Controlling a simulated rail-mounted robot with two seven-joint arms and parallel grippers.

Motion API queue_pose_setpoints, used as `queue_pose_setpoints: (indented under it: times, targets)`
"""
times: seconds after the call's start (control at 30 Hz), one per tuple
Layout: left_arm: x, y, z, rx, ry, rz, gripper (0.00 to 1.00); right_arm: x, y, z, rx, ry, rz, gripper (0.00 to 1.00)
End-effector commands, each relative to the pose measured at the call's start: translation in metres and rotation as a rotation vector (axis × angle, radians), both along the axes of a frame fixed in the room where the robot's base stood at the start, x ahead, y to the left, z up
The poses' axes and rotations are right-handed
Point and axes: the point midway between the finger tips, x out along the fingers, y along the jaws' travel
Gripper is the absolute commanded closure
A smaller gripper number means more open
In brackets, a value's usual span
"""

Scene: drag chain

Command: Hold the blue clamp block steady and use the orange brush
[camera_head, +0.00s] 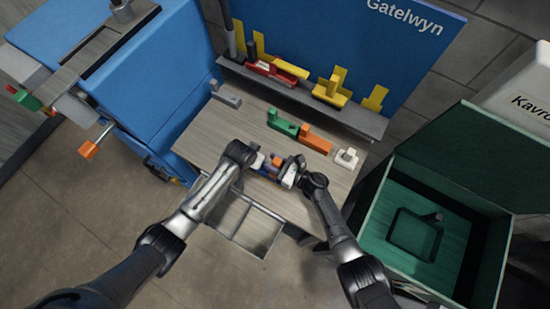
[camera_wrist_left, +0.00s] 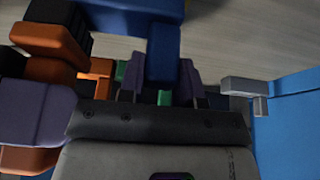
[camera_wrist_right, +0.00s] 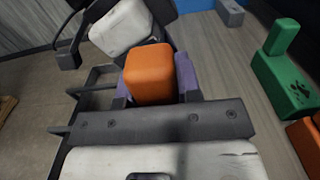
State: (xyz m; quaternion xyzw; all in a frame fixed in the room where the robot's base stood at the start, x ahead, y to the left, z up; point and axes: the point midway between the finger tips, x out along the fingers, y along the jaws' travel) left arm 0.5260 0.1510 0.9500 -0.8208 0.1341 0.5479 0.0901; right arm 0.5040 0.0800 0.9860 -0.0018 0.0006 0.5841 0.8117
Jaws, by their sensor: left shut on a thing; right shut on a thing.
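The blue clamp block (camera_head: 257,163) is near the front of the wooden work table. My left gripper (camera_head: 254,158) is shut on it; in the left wrist view the blue block (camera_wrist_left: 165,45) stands between the purple fingertips. The orange brush (camera_wrist_right: 150,75) is between the purple fingertips of my right gripper (camera_wrist_right: 152,88), which is shut on it. In the left wrist view the brush (camera_wrist_left: 45,68) shows dark parts and is close left of the blue block. Whether it touches the block I cannot tell.
A green block (camera_head: 282,122), an orange block (camera_head: 316,140), a white block (camera_head: 346,158) and a grey block (camera_head: 225,95) stand on the table. Red (camera_head: 268,72) and yellow (camera_head: 330,92) pieces sit on the rear shelf. An open green bin (camera_head: 450,190) stands right, a blue cabinet (camera_head: 165,75) left.

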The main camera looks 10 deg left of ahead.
Motion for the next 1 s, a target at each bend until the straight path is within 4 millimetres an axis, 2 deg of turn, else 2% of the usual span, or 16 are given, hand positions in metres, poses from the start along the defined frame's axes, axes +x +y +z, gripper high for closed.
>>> queue_pose_setpoints:
  times: [0.27,0.6,0.73,0.8,0.83,0.87,0.9,0.93,1.0]
  targets:
    - [0.0,0.0,0.0,0.0,-0.001,0.0,1.0,-0.024,0.008,-0.006,-0.001,0.001,0.0,1.0]
    - [0.0,0.0,0.0,0.0,0.0,0.0,1.0,0.013,-0.004,-0.006,-0.007,0.0,-0.001,1.0]
    - [0.0,0.0,0.0,0.0,0.0,0.0,1.0,0.02,-0.007,-0.004,-0.004,0.0,-0.003,1.0]
    - [0.0,0.0,0.0,0.0,0.0,0.0,1.0,0.002,-0.005,0.007,0.018,-0.003,0.003,1.0]
    - [0.0,0.0,0.0,0.0,0.0,0.0,1.0,0.029,-0.01,-0.003,-0.006,0.002,-0.005,1.0]
    - [0.0,0.0,0.0,0.0,0.0,0.0,1.0,0.009,-0.007,0.004,0.01,-0.002,0.005,1.0]
    - [0.0,0.0,0.0,0.0,0.0,0.0,1.0,0.034,-0.011,0.001,-0.01,-0.001,-0.003,1.0]
    - [0.0,0.0,0.0,0.0,0.0,0.0,1.0,0.024,-0.01,0.011,-0.002,-0.009,0.001,1.0]
    - [0.0,0.0,0.0,0.0,0.0,0.0,1.0,0.023,-0.009,0.022,0.001,-0.006,0.0,1.0]
